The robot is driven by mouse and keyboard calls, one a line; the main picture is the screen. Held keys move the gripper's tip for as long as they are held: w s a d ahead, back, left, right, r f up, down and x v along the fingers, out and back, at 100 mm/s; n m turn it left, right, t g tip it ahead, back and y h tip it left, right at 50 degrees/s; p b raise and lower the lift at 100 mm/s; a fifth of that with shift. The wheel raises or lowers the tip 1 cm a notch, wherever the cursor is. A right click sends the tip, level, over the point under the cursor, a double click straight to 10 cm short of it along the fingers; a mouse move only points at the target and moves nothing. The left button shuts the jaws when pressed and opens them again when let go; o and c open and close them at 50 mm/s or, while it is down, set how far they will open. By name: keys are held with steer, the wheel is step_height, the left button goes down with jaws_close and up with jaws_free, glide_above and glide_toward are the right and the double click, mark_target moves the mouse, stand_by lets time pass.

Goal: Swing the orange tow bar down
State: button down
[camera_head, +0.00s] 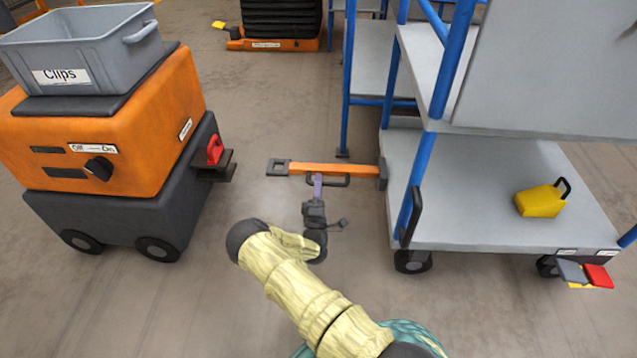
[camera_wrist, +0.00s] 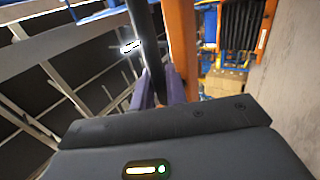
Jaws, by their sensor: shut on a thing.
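The orange tow bar (camera_head: 335,168) reaches left from the blue and grey cart (camera_head: 480,241) in the head view. It lies about level in the picture, and its grey eye end (camera_head: 279,167) is apart from the orange tug (camera_head: 130,130). A black handle (camera_head: 338,184) runs along its near side. My gripper (camera_head: 317,182) is shut on this handle. In the wrist view the purple fingers of my gripper (camera_wrist: 160,86) hold the black handle (camera_wrist: 147,35) between them, with the orange bar (camera_wrist: 183,45) just to the right.
The tug carries a grey bin (camera_head: 85,50) marked Clips and has a red lever (camera_head: 214,150) at its hitch. A yellow block (camera_head: 540,201) sits on the cart deck. Red and grey pedals (camera_head: 598,275) are at its lower right.

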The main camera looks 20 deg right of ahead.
steer(key=shift+d+f, duration=0.1)
steer(key=shift+f, duration=0.1)
steer(key=c, duration=1.5)
jaws_free()
steer(key=v, duration=1.2)
steer(key=shift+b, duration=0.45)
steer(key=shift+s, duration=0.1)
